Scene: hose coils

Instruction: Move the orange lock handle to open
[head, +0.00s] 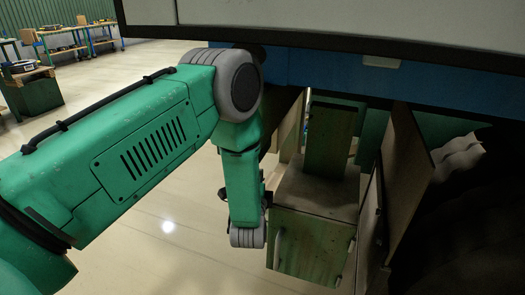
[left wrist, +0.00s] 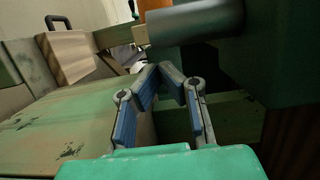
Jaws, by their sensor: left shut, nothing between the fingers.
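In the left wrist view, my left gripper (left wrist: 167,68) has its two blue-padded fingers bent together at the tips. It is shut and empty. A small orange piece (left wrist: 155,6) shows at the top edge, beyond the fingertips and partly behind a dark grey cylinder (left wrist: 196,22). I cannot tell if this is the lock handle, or its position. In the head view, my green left arm reaches down beside a worn green wooden box (head: 312,242), and the fingers are not clear there. No orange handle shows in the head view. My right gripper is in neither view.
A large blue and grey body (head: 400,78) overhangs the boxes. Upright boards (head: 405,180) stand close on the right, with dark shadow beyond. Pale floor (head: 150,225) is open below my left arm. Workbenches (head: 75,40) stand far off at the left.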

